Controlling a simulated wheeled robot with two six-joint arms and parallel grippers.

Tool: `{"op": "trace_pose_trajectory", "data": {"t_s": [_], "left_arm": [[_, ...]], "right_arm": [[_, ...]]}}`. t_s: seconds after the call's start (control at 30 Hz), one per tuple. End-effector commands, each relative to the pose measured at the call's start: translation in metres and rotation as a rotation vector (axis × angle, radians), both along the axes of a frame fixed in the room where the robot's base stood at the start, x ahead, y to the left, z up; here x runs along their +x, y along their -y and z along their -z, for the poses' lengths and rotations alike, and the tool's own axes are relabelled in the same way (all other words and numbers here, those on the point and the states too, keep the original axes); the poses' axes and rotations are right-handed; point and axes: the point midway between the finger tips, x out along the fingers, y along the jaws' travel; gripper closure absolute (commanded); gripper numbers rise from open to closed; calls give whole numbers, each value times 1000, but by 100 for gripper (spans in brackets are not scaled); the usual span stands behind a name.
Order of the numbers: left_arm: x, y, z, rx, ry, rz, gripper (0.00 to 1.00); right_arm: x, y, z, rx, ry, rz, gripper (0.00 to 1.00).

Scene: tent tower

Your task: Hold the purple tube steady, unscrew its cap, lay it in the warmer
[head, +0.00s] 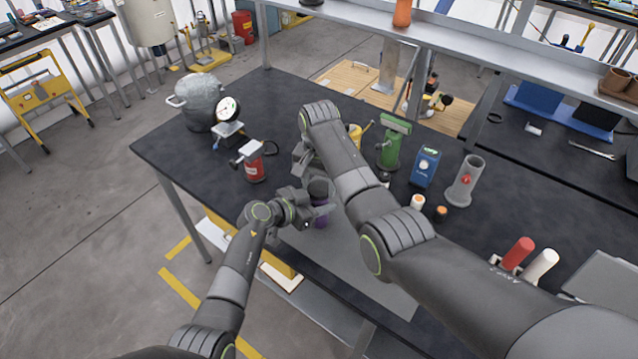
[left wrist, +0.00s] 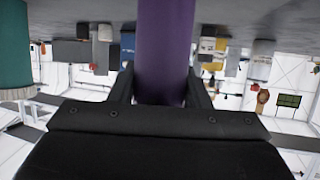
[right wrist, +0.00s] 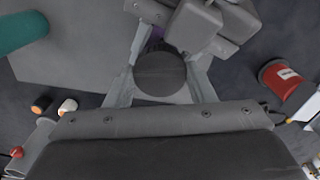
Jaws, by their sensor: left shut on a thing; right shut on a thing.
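The purple tube (head: 321,218) stands upright near the front of the dark table. It fills the middle of the left wrist view (left wrist: 165,50). My left gripper (head: 312,212) is shut on its body, one finger on each side. The dark round cap (head: 318,187) is on top. In the right wrist view I look down on the cap (right wrist: 160,74), between the fingers of my right gripper (right wrist: 163,80), which is shut on it. A sliver of purple (right wrist: 156,36) shows beyond the cap. I cannot tell for sure which thing is the warmer.
A red can (head: 254,168), a pot (head: 198,100) and a gauge (head: 228,109) stand left of the arms. A green device (head: 391,143), a blue box (head: 425,167) and a grey cylinder stand (head: 465,181) are to the right. A teal cylinder (right wrist: 20,32) lies close by.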

Motion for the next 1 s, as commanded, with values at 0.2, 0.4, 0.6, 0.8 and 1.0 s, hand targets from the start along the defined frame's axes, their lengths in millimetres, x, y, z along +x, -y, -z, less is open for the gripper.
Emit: {"op": "trace_pose_trajectory", "data": {"t_s": [0.2,0.4,0.6,0.8,1.0], "left_arm": [[0,0,0,0,0,1,100],[0,0,0,0,0,1,100],[0,0,0,0,0,1,100],[0,0,0,0,0,1,100],[0,0,0,0,0,1,100]], "right_arm": [[1,0,-1,0,2,-203,78],[1,0,-1,0,3,-231,78],[1,0,-1,0,3,-229,45],[1,0,-1,0,2,-228,29],[1,0,-1,0,2,-228,29]]}}
